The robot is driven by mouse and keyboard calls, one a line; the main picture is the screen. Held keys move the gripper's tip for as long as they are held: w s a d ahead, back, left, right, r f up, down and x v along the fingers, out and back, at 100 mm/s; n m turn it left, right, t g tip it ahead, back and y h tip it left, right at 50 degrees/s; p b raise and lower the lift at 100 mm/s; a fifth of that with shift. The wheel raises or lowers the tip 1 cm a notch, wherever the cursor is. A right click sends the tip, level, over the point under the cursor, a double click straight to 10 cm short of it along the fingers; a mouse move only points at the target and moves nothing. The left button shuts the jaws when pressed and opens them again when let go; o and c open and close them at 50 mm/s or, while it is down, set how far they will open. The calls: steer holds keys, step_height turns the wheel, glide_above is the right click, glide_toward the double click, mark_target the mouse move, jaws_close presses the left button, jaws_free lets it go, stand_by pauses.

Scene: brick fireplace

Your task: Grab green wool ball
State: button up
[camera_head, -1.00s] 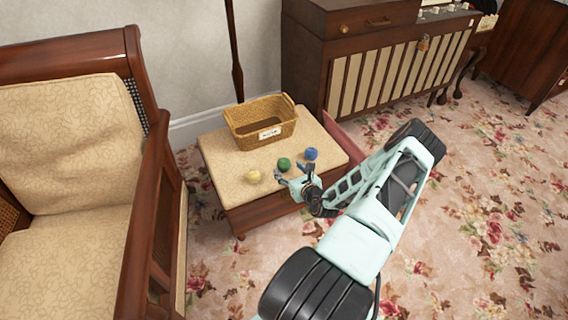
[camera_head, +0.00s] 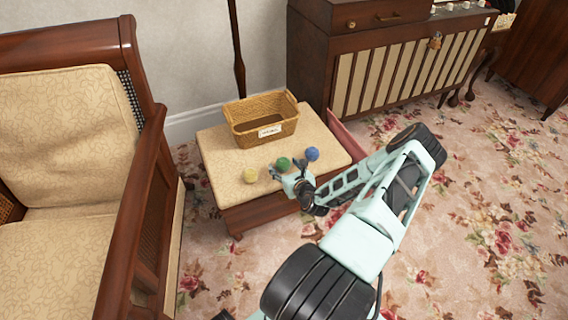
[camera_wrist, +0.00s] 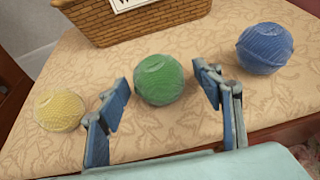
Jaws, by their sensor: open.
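The green wool ball (camera_head: 283,163) rests on the cushioned top of a low footstool (camera_head: 220,168), between a yellow ball (camera_head: 250,175) and a blue ball (camera_head: 312,153). In the wrist view the green ball (camera_wrist: 159,80) is centred just beyond and between my open fingers. My gripper (camera_head: 286,172) is at the stool's front edge, close to the green ball. In the wrist view my gripper (camera_wrist: 165,105) is empty, with its blue fingertips spread to either side of the ball's near part. I cannot tell whether either finger touches it.
A wicker basket (camera_head: 244,122) with a white label stands behind the balls on the stool. The yellow ball (camera_wrist: 60,110) is just left of my left finger; the blue ball (camera_wrist: 265,48) is to the right. A wooden armchair (camera_head: 75,140) stands at left, a cabinet (camera_head: 385,65) behind.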

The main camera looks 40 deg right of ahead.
steer(key=shift+w, duration=0.15)
steer(key=c, duration=1.2)
